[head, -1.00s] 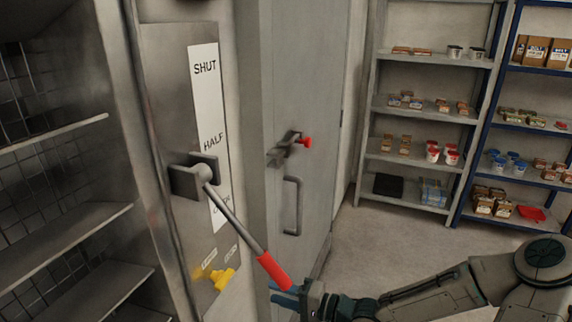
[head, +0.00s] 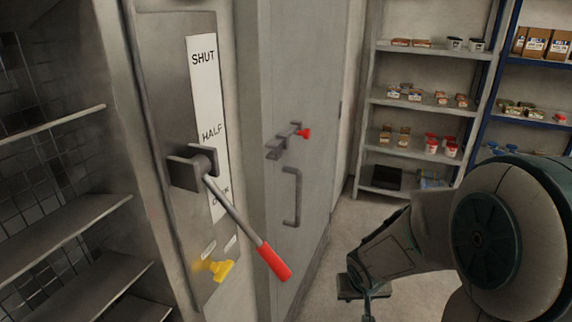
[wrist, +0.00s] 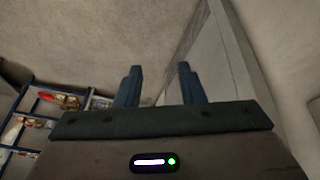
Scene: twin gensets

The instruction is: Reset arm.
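A lever (head: 232,210) with a red grip (head: 273,262) pivots on a grey block on the steel panel in the head view. It slants down to the right, past a white strip (head: 207,110) marked SHUT, HALF and a lowest word partly hidden by the lever. Nothing touches the lever. My gripper (wrist: 159,69) shows in the wrist view with its two blue fingers apart and nothing between them. In the head view my folded arm is at the lower right, clear of the lever.
Open steel shelves (head: 75,235) are at left. Stocked racks (head: 425,100) stand at the back, with bare floor in front.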

